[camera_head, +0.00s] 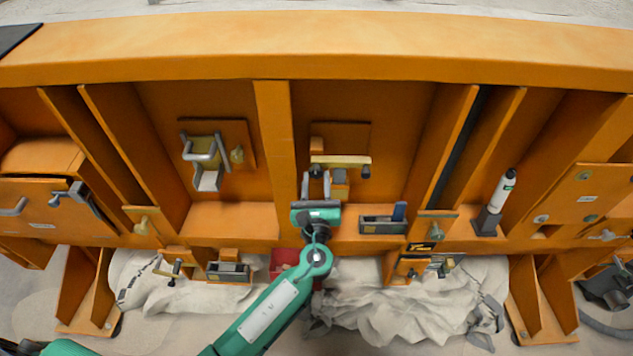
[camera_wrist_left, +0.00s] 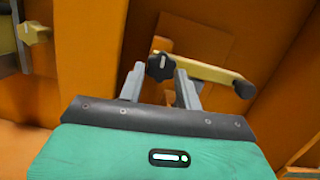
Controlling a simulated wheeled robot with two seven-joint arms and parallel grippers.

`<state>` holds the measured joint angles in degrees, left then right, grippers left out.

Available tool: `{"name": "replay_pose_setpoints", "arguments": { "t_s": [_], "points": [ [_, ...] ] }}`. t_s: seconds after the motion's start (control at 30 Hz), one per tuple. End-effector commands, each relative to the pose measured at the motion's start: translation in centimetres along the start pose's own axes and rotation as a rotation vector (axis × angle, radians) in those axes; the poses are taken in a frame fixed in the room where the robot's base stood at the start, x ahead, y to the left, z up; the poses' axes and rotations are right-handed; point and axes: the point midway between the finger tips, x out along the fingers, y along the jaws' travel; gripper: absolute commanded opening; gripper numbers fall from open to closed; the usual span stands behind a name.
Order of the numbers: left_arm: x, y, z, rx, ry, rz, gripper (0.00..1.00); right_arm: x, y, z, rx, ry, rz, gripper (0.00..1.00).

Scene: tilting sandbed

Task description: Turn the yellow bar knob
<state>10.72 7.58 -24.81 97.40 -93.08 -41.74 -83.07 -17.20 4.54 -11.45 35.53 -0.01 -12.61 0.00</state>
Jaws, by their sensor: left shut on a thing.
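The yellow bar knob (camera_head: 345,160) is a pale yellow bar, mounted on an orange plate on the orange panel, slightly right of the middle in the head view. It also shows in the left wrist view (camera_wrist_left: 205,67), slanting down to the right, with a black star-shaped knob at its left end and a dark rounded tip at its right end. My left gripper (camera_head: 316,178) is shut on the left end of the bar. In the left wrist view my left gripper's fingers (camera_wrist_left: 160,75) stand on either side of the black star knob. My right gripper is not in view.
A grey handle (camera_head: 205,152) is mounted to the left. On the ledge stand a grey tray (camera_head: 383,225) with a blue item and a white tube (camera_head: 502,192) in a dark holder. Orange ribs (camera_head: 272,130) flank the bay. Crumpled pale cloth (camera_head: 400,300) lies below.

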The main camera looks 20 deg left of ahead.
Motion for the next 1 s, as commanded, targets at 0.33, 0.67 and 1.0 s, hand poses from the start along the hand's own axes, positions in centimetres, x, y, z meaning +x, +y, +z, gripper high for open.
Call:
{"name": "replay_pose_setpoints", "arguments": {
  "t_s": [0.33, 0.67, 1.0],
  "points": [
    [-0.1, 0.0, -0.3, 0.000, 0.005, -0.001, 0.43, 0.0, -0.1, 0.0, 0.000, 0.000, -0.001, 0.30],
    [-0.6, 0.0, -0.3, -0.001, 0.003, -0.001, 0.43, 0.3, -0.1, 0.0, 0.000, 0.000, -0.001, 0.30],
    [-7.3, 0.1, -0.7, -0.004, 0.005, -0.001, 0.43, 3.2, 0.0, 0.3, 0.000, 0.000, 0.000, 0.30]
  ]
}}
